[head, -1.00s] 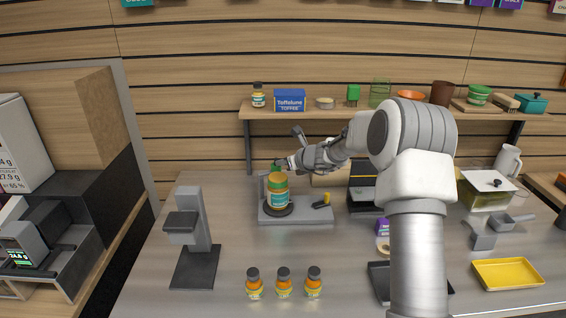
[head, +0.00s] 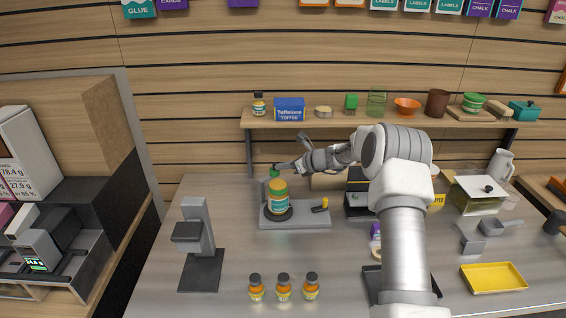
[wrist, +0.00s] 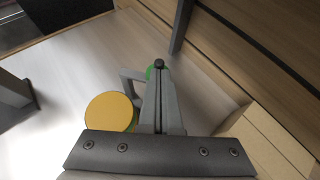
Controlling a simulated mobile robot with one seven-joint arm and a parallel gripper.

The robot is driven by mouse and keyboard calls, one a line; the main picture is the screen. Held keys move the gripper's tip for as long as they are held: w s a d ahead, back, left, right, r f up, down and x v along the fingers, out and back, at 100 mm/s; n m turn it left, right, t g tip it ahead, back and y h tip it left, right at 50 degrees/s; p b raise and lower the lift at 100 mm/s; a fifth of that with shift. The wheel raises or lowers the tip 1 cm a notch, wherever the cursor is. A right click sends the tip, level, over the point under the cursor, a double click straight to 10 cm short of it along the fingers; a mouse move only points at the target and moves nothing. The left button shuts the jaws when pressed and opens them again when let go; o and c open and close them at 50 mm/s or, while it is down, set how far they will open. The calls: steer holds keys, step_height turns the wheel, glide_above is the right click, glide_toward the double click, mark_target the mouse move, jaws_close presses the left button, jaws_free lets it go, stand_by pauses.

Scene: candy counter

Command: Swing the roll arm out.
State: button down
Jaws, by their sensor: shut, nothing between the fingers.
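A grey machine base (head: 310,222) stands on the counter. On its dark round plate is a jar (head: 278,206) with a teal label and a yellowish lid; the lid also shows in the wrist view (wrist: 110,112). Behind the jar is a grey upright part, which I take for the roll arm (wrist: 130,80), with a green piece (head: 274,171) at its top. My gripper (head: 281,168) is shut and empty, at the green piece, just behind and above the jar. In the wrist view, my closed fingers (wrist: 159,68) overlap the green piece; I cannot tell whether they touch it.
A small lever with a yellow tip (head: 325,203) sits on the base's right. A grey stand (head: 197,235) is to the left. Several small orange bottles (head: 283,288) stand in front. A wall shelf (head: 350,121) with goods runs behind. Counter between bottles and machine is clear.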

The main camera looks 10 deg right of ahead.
steer(key=shift+w+a, duration=0.2)
steer(key=shift+w, duration=0.45)
steer(key=shift+w+a, duration=0.15)
steer(key=shift+w, duration=0.5)
